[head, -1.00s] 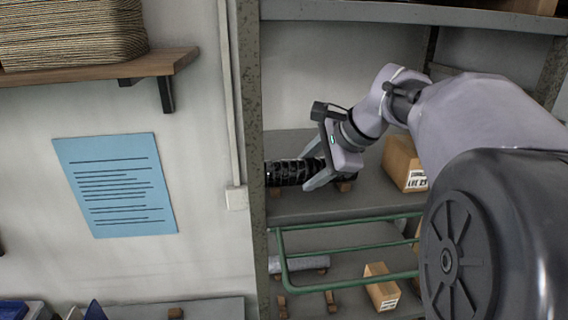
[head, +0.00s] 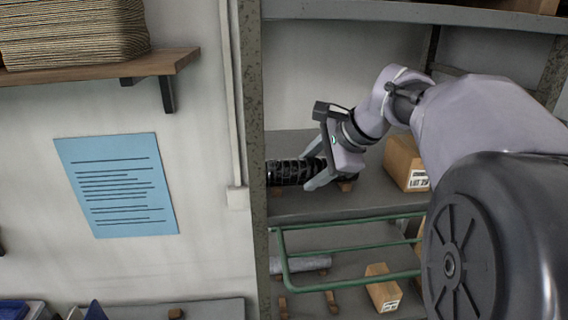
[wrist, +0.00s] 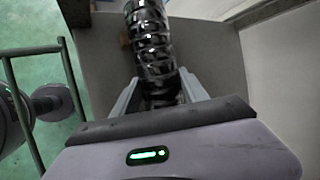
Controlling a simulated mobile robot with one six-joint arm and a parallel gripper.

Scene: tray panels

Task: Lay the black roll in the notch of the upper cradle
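The black roll (head: 290,172) lies lengthwise along the upper shelf in the head view. Its left end meets the edge of the rack post. It is glossy and banded in the wrist view (wrist: 148,40). My gripper (head: 318,178) is at its right part, with one finger on each side, and appears shut on it; the wrist view shows the fingers (wrist: 158,88) close against its sides. Brown blocks of the upper cradle (head: 346,186) show under the roll's line. The notch is hidden, and I cannot tell whether the roll touches the cradle.
A cardboard box (head: 403,163) stands right of my gripper on the upper shelf. A green rail (head: 345,223) runs below the shelf front. A grey roll (head: 305,264) and another box (head: 382,290) are on the lower shelf. The speckled post (head: 252,120) bounds the left.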

